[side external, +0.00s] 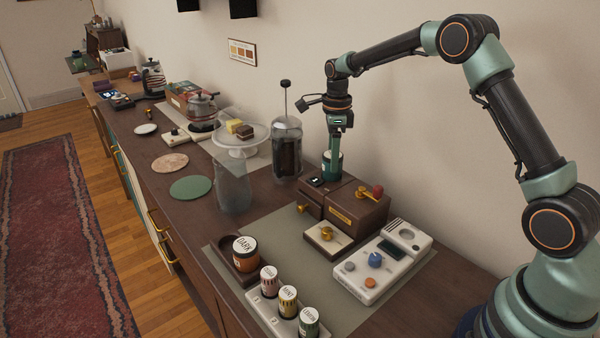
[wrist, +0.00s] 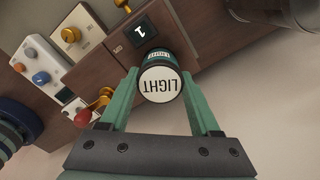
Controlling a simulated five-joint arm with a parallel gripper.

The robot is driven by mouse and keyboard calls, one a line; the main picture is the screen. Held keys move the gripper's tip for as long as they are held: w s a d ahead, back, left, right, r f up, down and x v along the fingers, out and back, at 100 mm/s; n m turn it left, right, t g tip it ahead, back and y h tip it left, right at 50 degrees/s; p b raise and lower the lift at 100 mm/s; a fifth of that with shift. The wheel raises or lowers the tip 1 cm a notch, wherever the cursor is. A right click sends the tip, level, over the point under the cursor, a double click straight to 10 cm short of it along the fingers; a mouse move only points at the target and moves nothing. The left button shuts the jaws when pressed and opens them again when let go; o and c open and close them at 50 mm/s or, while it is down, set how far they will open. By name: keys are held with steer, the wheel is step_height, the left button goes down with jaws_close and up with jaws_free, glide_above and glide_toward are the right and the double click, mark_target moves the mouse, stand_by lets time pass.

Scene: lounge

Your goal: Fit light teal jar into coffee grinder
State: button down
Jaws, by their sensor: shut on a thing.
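The light teal jar (wrist: 160,84) has a white lid marked LIGHT and sits between my gripper's two green fingers in the wrist view. My gripper (side external: 332,158) is shut on this jar (side external: 337,163) and points down at the back left of the coffee grinder (side external: 357,210). The grinder is a brown wooden box with a brass knob and a red-knobbed crank; it also shows in the wrist view (wrist: 105,72). The jar is upright, close above or at the grinder's top. I cannot tell whether it touches, as its lower end is hidden.
A French press (side external: 287,150) stands left of the grinder, and a glass pitcher (side external: 232,185) stands further left. A jar marked DARK (side external: 246,254) sits in a tray, with several small jars in front. A white control panel (side external: 382,262) lies at the right. The wall is close behind.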

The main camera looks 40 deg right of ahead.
steer(key=shift+f, duration=0.35)
steer(key=shift+c, duration=0.2)
jaws_free()
steer(key=shift+r, duration=3.7)
steer(key=shift+r, duration=0.1)
